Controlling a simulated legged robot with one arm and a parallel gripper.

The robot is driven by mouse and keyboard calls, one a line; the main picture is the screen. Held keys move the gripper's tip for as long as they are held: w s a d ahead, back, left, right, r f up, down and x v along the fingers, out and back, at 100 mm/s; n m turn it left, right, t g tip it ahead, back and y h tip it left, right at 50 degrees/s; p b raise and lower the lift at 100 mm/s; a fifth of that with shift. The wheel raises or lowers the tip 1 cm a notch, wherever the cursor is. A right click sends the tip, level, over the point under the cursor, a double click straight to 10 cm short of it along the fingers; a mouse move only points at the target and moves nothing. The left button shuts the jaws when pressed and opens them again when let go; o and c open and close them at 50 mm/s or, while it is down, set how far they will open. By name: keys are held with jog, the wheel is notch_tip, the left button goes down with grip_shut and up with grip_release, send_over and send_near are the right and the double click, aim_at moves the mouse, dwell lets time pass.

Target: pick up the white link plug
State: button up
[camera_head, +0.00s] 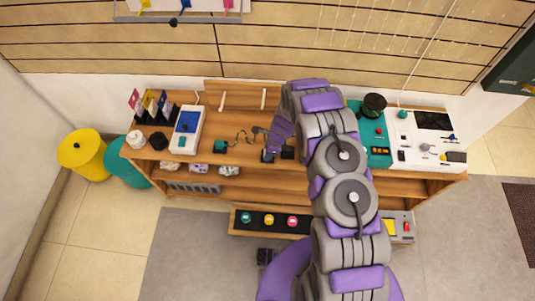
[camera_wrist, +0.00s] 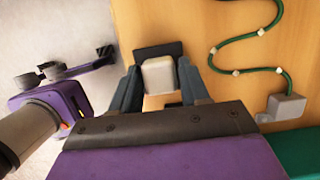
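The white link plug (camera_wrist: 158,75) is a small white block with a dark piece against its far side, over the wooden surface in the wrist view. My gripper (camera_wrist: 159,72) has its two dark fingers apart, one on each side of the plug. Whether the fingers touch it cannot be told. In the head view my gripper (camera_head: 278,154) is low over the front middle of the wooden bench (camera_head: 240,160), fingers apart. The plug cannot be made out there.
A green cable (camera_wrist: 238,50) with pale beads runs to a grey connector (camera_wrist: 287,106) right of my gripper. A blue-and-white device (camera_head: 186,130) stands left on the bench. A teal unit (camera_head: 375,140) and white panel (camera_head: 425,145) are right.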

jog(key=c, duration=0.6)
jog(key=shift+r, duration=0.15)
